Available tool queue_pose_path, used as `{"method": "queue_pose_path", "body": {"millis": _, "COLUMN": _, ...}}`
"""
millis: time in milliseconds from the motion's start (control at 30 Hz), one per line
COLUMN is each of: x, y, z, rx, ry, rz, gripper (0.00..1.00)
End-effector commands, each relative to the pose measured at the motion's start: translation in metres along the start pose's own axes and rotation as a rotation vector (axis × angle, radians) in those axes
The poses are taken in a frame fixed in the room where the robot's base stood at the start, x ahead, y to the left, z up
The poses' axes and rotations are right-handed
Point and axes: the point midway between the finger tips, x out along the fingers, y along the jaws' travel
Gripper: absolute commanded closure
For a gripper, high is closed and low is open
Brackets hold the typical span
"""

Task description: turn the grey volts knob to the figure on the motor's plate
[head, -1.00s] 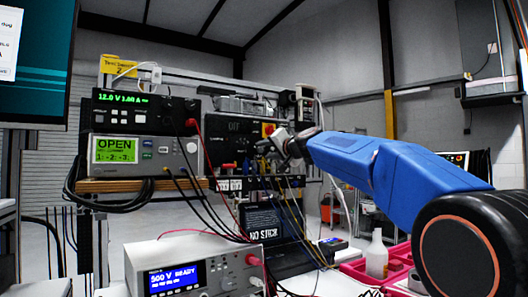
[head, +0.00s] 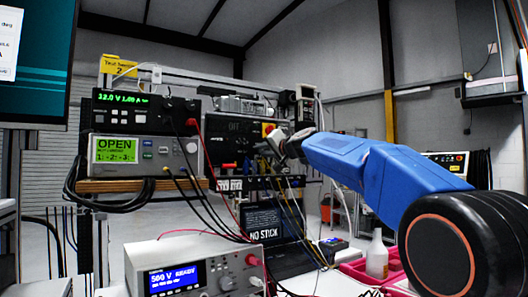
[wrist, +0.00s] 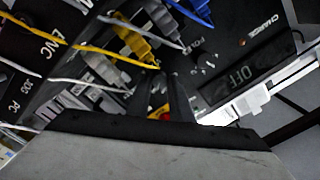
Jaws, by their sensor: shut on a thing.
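My gripper (head: 268,146) is at the front of the dark panel (head: 226,152), to the right of the stacked instruments. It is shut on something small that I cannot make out. In the wrist view, the gripper's grey body fills the bottom, with yellow plugs (wrist: 136,44) and grey plugs (wrist: 108,72) just beyond. I cannot pick out the grey volts knob or the motor's plate.
Below the supply is a grey meter (head: 150,153) reading OPEN. A white tester (head: 200,265) showing 500 V stands lower, left of a laptop (head: 263,222) reading NO STICK. Several cables hang across the front. A bottle (head: 377,256) and red bins (head: 355,270) are right.

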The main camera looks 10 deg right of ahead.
Motion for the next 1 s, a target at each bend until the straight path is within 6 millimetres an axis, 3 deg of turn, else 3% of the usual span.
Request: {"method": "queue_pose_path", "body": {"millis": 1000, "x": 0.0001, "y": 0.0012, "z": 0.0003, "rx": -0.625, "ry": -0.001, "rz": 0.001, "gripper": 1.00}}
